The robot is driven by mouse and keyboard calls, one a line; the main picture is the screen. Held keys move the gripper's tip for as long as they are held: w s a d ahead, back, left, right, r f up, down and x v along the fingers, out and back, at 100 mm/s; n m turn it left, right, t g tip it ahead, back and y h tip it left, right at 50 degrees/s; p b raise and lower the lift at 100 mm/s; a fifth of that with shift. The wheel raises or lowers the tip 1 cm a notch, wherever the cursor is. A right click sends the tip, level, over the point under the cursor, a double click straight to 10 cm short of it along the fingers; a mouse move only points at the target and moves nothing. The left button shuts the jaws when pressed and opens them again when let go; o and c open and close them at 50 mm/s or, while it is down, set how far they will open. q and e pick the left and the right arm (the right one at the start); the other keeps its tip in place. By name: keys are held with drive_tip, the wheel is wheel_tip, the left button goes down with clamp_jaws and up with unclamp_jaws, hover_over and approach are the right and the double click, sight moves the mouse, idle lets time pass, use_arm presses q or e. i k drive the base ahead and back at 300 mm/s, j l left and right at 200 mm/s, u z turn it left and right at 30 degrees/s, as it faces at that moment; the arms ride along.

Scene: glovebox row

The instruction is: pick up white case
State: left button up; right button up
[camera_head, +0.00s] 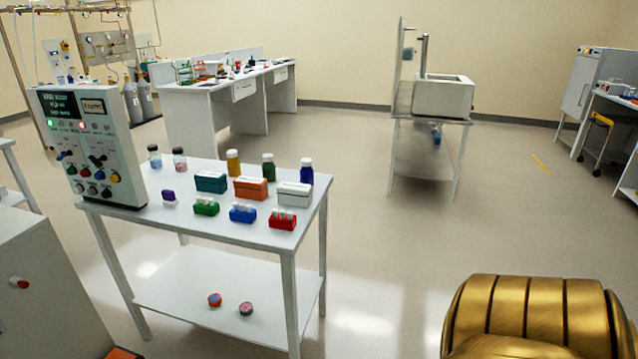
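The white case (294,194) is a small light-grey-white box with a lid. It sits upright near the right end of the white table (240,226), to the right of an orange case (250,188). A dark blue bottle (306,171) stands just behind it. A red rack (283,219) with white-topped vials is in front of it. Neither of my grippers is in view. A gold ribbed part at the lower right seems to be my own body.
A teal case (211,182), green rack (206,206), blue rack (243,213) and several bottles share the tabletop. A control panel (92,146) stands at its left end. Two small round items lie on the lower shelf (215,285). The floor (410,240) right of the table is clear.

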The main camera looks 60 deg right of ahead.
sight(288, 193)
drive_tip(key=z, duration=1.3)
